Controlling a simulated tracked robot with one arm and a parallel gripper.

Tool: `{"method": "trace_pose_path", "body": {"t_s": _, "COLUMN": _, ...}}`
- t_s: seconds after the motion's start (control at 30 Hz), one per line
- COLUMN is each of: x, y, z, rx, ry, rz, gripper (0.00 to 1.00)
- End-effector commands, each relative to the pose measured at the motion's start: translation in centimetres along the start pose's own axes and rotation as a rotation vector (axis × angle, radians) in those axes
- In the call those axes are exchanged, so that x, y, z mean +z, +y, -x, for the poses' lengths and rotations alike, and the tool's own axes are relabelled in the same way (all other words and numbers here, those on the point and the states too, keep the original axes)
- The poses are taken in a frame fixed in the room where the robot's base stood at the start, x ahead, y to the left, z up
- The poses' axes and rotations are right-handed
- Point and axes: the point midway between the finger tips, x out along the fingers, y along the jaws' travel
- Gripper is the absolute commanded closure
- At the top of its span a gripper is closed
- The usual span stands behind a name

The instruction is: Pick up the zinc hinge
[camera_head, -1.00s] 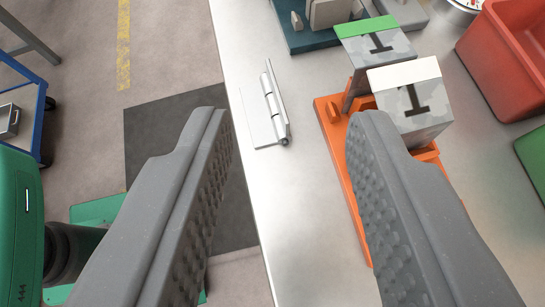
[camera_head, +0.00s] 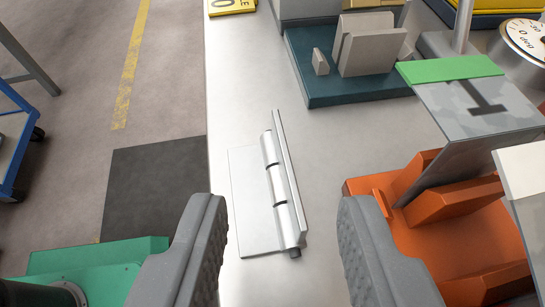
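The zinc hinge (camera_head: 268,195) lies on the bright metal table top near its left edge. It is silver, with one leaf flat, one leaf standing up, and a knuckle barrel between them. My gripper (camera_head: 281,225) is open, with one grey padded finger on each side of the picture below the hinge. The hinge shows in the gap between the fingers and ahead of them, and neither finger appears to touch it.
An orange holder (camera_head: 450,225) with grey plates stands close by the right finger. A dark teal base with grey blocks (camera_head: 345,85) stands behind the hinge. A dial (camera_head: 530,40) is at the far right. The table's left edge drops to the floor with a black mat (camera_head: 150,185).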

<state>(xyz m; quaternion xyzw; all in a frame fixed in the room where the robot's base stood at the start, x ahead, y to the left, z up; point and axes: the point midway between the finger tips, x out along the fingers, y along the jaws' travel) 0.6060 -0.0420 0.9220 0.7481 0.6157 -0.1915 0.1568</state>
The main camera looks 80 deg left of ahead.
Motion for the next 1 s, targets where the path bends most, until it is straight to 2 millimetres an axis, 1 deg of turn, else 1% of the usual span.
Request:
{"method": "trace_pose_path", "body": {"t_s": 0.17, "x": 0.5, "y": 0.1, "z": -1.3, "rx": 0.000, "ry": 0.000, "rz": 0.000, "gripper": 0.66}}
{"method": "trace_pose_path", "body": {"t_s": 0.3, "x": 1.1, "y": 0.3, "z": -3.2, "rx": 0.000, "ry": 0.000, "rz": 0.000, "gripper": 0.66}}
{"method": "trace_pose_path", "body": {"t_s": 0.43, "x": 0.9, "y": 0.3, "z": -4.7, "rx": 0.002, "ry": 0.001, "rz": 0.001, "gripper": 0.66}}
{"method": "trace_pose_path", "body": {"t_s": 0.53, "x": 0.8, "y": 0.4, "z": -5.1, "rx": 0.004, "ry": 0.001, "rz": 0.000, "gripper": 0.66}}
{"method": "trace_pose_path", "body": {"t_s": 0.7, "x": 0.8, "y": 0.4, "z": -5.0, "rx": 0.004, "ry": 0.000, "rz": -0.001, "gripper": 0.66}}
{"method": "trace_pose_path", "body": {"t_s": 0.77, "x": 0.8, "y": 0.4, "z": -5.0, "rx": 0.004, "ry": 0.000, "rz": -0.001, "gripper": 0.82}}
{"method": "trace_pose_path", "body": {"t_s": 0.8, "x": 0.8, "y": 0.4, "z": -5.0, "rx": 0.004, "ry": 0.000, "rz": -0.001, "gripper": 0.94}}
{"method": "trace_pose_path", "body": {"t_s": 0.83, "x": 0.8, "y": 0.4, "z": -5.0, "rx": 0.004, "ry": 0.000, "rz": -0.001, "gripper": 1.00}}
{"method": "trace_pose_path", "body": {"t_s": 1.0, "x": 0.8, "y": 0.4, "z": -5.0, "rx": 0.004, "ry": 0.000, "rz": -0.001, "gripper": 1.00}}
